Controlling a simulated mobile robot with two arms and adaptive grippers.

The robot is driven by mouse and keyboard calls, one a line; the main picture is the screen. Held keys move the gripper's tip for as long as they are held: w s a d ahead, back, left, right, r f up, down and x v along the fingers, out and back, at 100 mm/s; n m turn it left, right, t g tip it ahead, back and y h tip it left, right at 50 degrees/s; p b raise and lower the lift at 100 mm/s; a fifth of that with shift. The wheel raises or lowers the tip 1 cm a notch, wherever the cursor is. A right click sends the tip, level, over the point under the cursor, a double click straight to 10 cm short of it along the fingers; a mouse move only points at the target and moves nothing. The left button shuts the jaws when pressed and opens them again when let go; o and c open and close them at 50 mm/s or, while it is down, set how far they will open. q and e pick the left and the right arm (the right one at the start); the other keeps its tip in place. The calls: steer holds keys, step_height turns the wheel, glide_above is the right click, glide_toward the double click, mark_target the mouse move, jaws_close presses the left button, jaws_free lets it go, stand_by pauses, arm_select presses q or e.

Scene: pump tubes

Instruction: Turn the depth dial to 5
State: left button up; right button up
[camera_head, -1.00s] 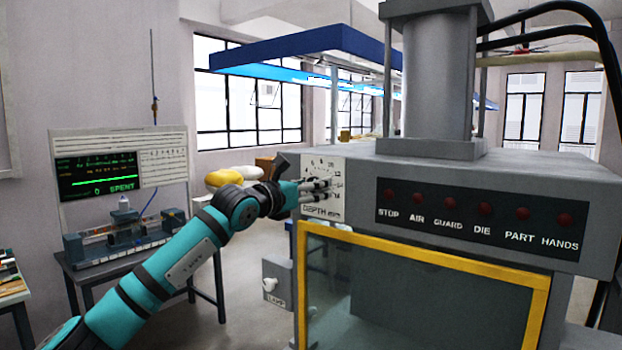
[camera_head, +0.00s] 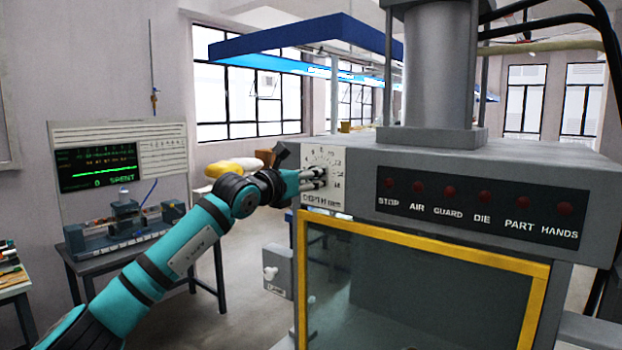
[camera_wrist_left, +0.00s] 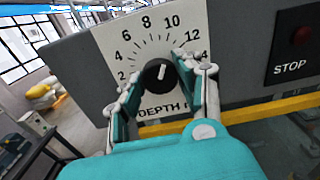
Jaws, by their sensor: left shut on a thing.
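The depth dial is a round black knob (camera_wrist_left: 158,74) with a white pointer mark, on a white plate (camera_wrist_left: 110,45) printed with numbers and "DEPTH". In the wrist view the mark points up and slightly right, roughly between 8 and 10. My left gripper (camera_wrist_left: 160,82) is shut on the knob, one finger on each side. In the head view my left gripper (camera_head: 314,179) is at the dial plate (camera_head: 322,158) on the press front, and its fingers hide the knob there. My right gripper is not in view.
A panel of red lamps (camera_head: 452,210) is right of the dial. Below is a yellow-framed guard window (camera_head: 420,248). A small grey box with a knob (camera_head: 276,272) is at lower left of the guard. A test bench with a screen (camera_head: 95,167) stands at left.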

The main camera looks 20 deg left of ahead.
arm_select(q)
steer(key=n+b, duration=0.1)
steer(key=b, duration=0.1)
steer(key=n+b, duration=0.2)
steer(key=b, duration=0.1)
steer(key=n+b, duration=0.2)
steer(key=shift+d+f, duration=0.1)
steer(key=shift+f, duration=0.2)
steer(key=n+b, duration=0.2)
steer(key=n, duration=0.1)
steer(key=n+b, duration=0.2)
steer(key=n, duration=0.1)
steer(key=n+b, duration=0.1)
steer(key=n, duration=0.2)
steer(key=shift+r+b, duration=0.3)
steer(key=shift+b, duration=0.1)
steer(key=shift+n, duration=0.3)
steer(key=o, duration=1.2)
steer(key=shift+c, duration=0.2)
steer(key=shift+s, duration=0.15)
